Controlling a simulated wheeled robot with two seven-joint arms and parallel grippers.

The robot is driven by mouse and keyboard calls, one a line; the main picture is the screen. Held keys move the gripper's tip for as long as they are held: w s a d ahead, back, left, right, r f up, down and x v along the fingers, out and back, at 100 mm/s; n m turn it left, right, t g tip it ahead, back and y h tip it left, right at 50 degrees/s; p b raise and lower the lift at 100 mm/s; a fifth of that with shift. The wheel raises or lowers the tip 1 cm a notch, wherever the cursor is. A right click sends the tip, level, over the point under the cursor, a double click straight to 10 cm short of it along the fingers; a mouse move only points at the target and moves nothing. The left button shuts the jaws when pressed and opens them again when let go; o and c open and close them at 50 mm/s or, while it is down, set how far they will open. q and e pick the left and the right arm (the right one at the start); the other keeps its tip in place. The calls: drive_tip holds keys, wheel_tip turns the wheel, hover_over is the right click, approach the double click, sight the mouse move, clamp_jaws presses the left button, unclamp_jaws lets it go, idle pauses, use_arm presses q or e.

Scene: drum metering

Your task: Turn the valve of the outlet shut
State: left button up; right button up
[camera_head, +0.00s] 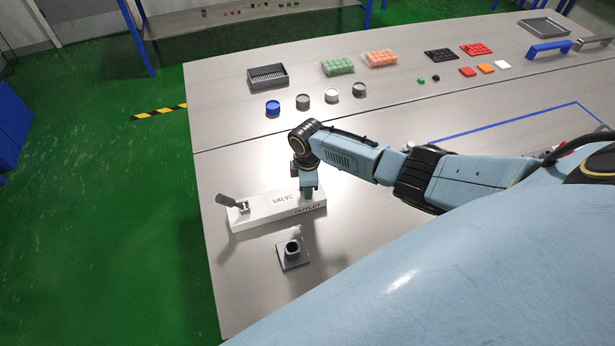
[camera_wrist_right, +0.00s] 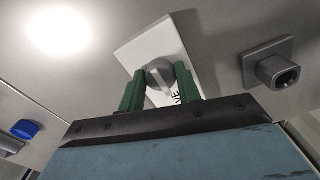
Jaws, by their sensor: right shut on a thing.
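The white block (camera_head: 262,214) marked VALVE and OUTLET lies on the near left of the grey bench. My right gripper (camera_head: 308,193) points down over its OUTLET end. In the right wrist view its green fingers are shut on a grey knob (camera_wrist_right: 160,74) on the white block (camera_wrist_right: 146,45), one finger on each side. The knob is hidden behind my gripper in the head view. At the block's left end a dark grey lever (camera_head: 228,201) leans to the upper left on a small mount. My left gripper is not in view.
A grey square socket (camera_head: 292,252) on a plate stands in front of the block; the right wrist view shows it too (camera_wrist_right: 278,72). A row of round caps (camera_head: 303,102), a grey tray (camera_head: 268,77) and coloured blocks (camera_head: 380,59) stand farther back. The bench's left edge is close to the lever.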

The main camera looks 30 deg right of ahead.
idle(0.3)
drive_tip(key=o, duration=1)
drive_tip(key=shift+c, duration=0.2)
drive_tip(key=shift+r, duration=0.15)
wheel_tip(320, 180, up, 13)
drive_tip(key=p, duration=0.1)
